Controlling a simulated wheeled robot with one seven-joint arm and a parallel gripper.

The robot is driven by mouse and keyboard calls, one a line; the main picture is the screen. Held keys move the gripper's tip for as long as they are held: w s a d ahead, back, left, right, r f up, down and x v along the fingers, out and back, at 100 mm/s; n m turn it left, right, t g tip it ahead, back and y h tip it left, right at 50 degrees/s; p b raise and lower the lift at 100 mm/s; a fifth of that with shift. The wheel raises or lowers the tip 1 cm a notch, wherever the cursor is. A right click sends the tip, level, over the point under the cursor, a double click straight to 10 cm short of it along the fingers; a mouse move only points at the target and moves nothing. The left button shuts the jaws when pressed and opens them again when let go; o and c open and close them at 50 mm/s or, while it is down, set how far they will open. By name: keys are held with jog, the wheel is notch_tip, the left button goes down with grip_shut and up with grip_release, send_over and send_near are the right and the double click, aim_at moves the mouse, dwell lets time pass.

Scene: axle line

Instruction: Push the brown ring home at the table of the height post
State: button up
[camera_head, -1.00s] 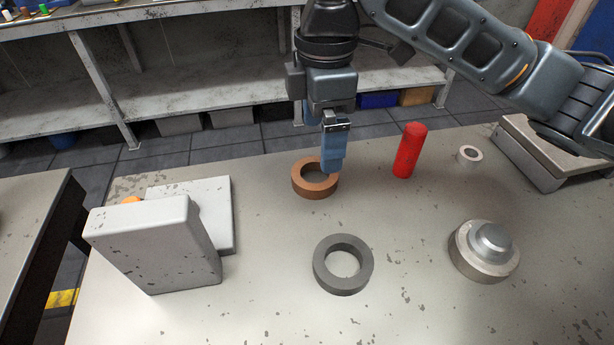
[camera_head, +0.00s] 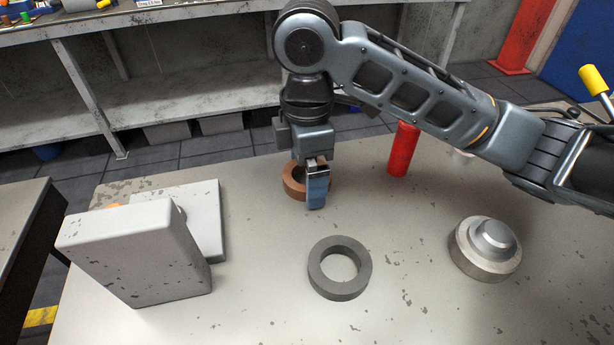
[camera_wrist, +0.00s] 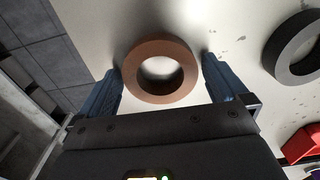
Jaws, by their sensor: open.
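The brown ring (camera_head: 292,184) lies flat on the table (camera_head: 262,255), partly hidden by my gripper in the head view. My gripper (camera_head: 316,190) is open and points down at the ring's near right side. In the wrist view the brown ring (camera_wrist: 160,92) shows whole, between and just beyond the two blue fingers of my gripper (camera_wrist: 163,75). A gap shows on each side; I cannot tell how high the fingertips are. A pale grey upright block (camera_head: 135,250) with a lower slab (camera_head: 205,215) behind it stands at the left; I cannot tell whether it is the height post.
A dark grey ring (camera_head: 340,285) lies nearer the front. A red cylinder (camera_head: 402,150) stands right of my gripper. A stepped metal hub (camera_head: 485,250) sits at the right. My arm spans the upper right and mostly hides a small pale ring.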

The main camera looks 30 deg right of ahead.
jog(key=c, duration=1.2)
jog(key=shift+r, duration=0.15)
jog(key=shift+r, duration=0.35)
notch_tip(320, 180, up, 9)
jog(key=p, duration=0.2)
jog(key=w+a+n+p, duration=0.2)
jog(key=a+n+p, duration=0.3)
jog(key=a+n, duration=1.3)
jog(key=a, duration=0.3)
jog(key=shift+w+a+r, duration=0.15)
jog(key=shift+w+r, duration=0.1)
jog(key=shift+w, duration=0.1)
